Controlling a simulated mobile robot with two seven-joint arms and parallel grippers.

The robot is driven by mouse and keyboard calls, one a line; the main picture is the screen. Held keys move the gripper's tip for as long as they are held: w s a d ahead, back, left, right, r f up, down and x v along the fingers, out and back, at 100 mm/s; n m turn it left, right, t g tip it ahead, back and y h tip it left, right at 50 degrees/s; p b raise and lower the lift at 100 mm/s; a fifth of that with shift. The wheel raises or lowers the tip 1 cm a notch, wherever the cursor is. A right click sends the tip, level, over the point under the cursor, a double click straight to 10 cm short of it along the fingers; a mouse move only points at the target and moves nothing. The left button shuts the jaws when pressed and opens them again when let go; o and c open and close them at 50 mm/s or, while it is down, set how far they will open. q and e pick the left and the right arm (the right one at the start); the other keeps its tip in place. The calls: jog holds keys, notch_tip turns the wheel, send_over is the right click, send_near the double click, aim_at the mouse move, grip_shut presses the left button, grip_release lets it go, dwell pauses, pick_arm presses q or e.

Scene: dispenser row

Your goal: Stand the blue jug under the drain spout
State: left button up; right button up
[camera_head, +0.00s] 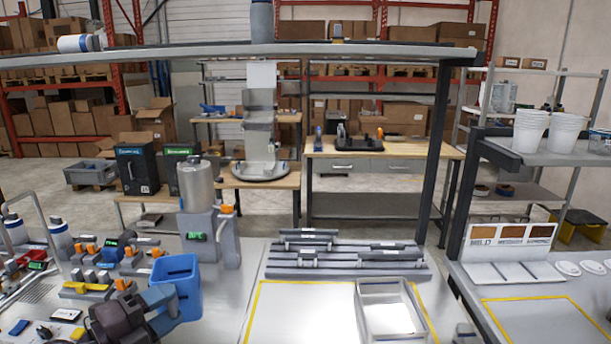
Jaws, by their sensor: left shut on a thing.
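The blue jug (182,278) is at the lower left, upright or nearly so, with its open top showing. My left gripper (163,309) reaches in from the lower left and is shut on the jug's near side. The exact grip point is partly hidden by the fingers. I cannot make out which part is the drain spout. My right gripper is not in view.
Several small fittings with orange levers (122,285) crowd the bench left of the jug. A shelf (300,50) spans above.

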pick_arm(q)
jog(key=shift+a+f+n+t+y, duration=0.15)
jog(key=shift+a+n+t+y, duration=0.15)
jog(key=shift+n+t+y, duration=0.25)
jog(key=shift+a+f+n+t+y, duration=0.35)
jog(key=shift+a+n+t+y, duration=0.15)
jog(key=shift+y, duration=0.35)
jog(key=s+a+f+n+t+y, duration=0.2)
jog(key=a+f+n+y, duration=0.4)
jog(key=f+y, duration=0.15)
jog(key=d+f+y+b, duration=0.1)
jog(key=d+f+b, duration=0.1)
jog(key=d, duration=0.8)
jog(key=shift+w+d+b, duration=0.15)
jog(key=shift+w+b, duration=0.15)
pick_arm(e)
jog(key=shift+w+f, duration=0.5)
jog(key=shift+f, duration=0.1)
pick_arm(q)
jog(key=shift+f, duration=0.1)
